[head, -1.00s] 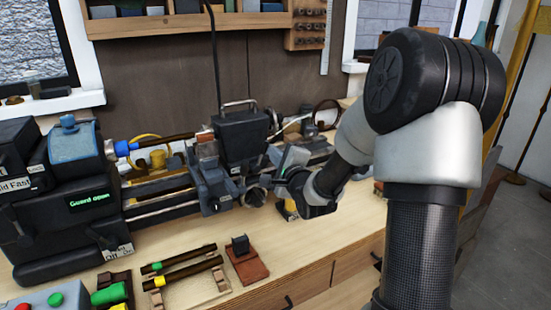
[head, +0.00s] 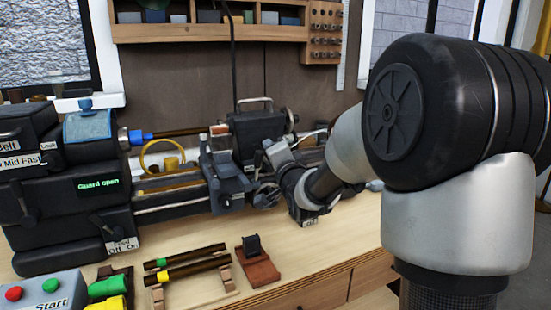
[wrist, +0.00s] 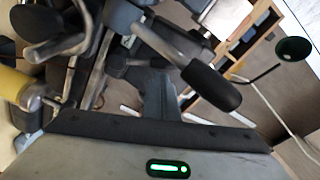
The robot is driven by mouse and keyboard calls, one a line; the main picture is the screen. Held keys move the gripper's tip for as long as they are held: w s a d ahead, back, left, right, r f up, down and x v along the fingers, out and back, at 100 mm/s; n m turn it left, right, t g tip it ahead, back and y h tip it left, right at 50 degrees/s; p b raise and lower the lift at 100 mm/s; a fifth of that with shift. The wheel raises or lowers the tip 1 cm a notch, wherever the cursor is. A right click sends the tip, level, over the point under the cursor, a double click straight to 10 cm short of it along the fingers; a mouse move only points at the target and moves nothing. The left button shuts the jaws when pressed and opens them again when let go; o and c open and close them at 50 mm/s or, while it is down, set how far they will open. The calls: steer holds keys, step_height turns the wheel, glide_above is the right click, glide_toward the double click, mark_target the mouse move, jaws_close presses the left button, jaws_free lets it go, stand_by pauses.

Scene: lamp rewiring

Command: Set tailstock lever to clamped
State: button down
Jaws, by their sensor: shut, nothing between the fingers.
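My gripper (head: 276,153) is at the right end of the lathe in the head view, at the tailstock end, beside the carriage (head: 228,175). It is shut and empty; its tips are hard to make out. My arm hides most of the tailstock. In the wrist view a lever with a black cylindrical grip (wrist: 210,86) on a grey metal rod crosses above the dark edge of my gripper (wrist: 160,128). It looks like the tailstock lever, but I cannot read its setting. I cannot tell whether my gripper touches it.
The lathe headstock (head: 60,185) stands at the left, its display reading "Guard open". Dark rods (head: 190,268) lie on a rack in front, beside a small block on a red-brown base (head: 258,270). A shelf (head: 215,28) hangs behind. The bench front right is mostly clear.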

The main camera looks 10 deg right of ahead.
steer(key=shift+a+f+b, duration=0.1)
steer(key=shift+a+b, duration=0.3)
steer(key=shift+b, duration=0.05)
steer(key=shift+a, duration=0.15)
stand_by(0.4)
